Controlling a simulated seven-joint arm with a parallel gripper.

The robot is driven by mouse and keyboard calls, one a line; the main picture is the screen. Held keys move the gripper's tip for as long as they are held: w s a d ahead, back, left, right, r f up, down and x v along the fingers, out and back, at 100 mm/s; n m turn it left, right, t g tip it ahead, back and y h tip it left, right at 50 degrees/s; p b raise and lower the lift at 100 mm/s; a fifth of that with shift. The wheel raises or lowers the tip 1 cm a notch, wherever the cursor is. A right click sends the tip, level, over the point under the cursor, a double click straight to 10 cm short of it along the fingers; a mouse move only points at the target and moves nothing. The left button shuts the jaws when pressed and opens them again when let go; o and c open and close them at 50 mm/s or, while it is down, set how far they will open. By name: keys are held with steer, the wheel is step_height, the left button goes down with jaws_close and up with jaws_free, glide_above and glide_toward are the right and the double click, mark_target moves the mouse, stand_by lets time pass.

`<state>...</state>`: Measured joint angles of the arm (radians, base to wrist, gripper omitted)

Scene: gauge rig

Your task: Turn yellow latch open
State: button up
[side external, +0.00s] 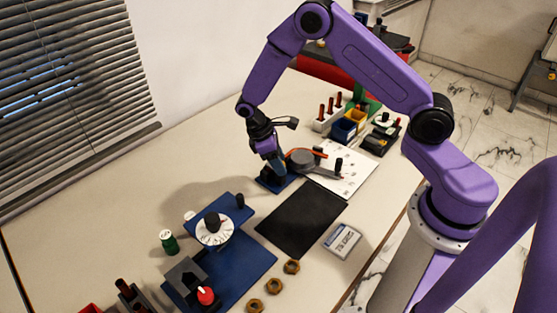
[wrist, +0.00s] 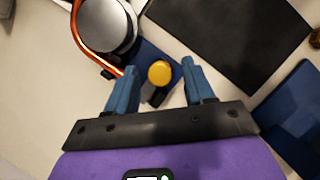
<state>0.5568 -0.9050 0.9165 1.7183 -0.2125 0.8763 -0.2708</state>
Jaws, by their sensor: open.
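The yellow latch (wrist: 159,73) shows in the wrist view as a round yellow knob with a dark part below it, on a small blue base (wrist: 146,54). My gripper (wrist: 163,80) is open, with one blue finger on each side of the latch. I see a gap between the knob and each finger; I cannot tell how far above it the fingertips are. In the side view my gripper (side external: 277,172) points down over the blue base (side external: 281,184), and it hides the latch there.
A grey round device (side external: 300,160) with an orange tube stands right beside the base. A black mat (side external: 302,219) lies in front. Brass nuts (side external: 273,286) and a box (side external: 342,240) lie at the front.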

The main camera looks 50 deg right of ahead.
jaws_close()
steer(key=m+g+y, duration=0.1)
steer(key=m, duration=0.3)
steer(key=shift+w+m, duration=0.1)
steer(key=shift+m, duration=0.2)
steer(key=m+y, duration=0.1)
steer(key=m, duration=0.1)
steer(key=m+y, duration=0.1)
steer(key=m, duration=0.1)
steer(key=shift+d+m, duration=0.2)
steer(key=shift+m, duration=0.1)
steer(key=m+y, duration=0.2)
steer(key=m, duration=0.2)
steer(key=shift+d+m, duration=0.15)
steer(key=shift+m, duration=0.15)
steer(key=shift+m+t+y, duration=0.5)
steer(key=shift+m+y, duration=0.2)
steer(key=shift+m, duration=1.4)
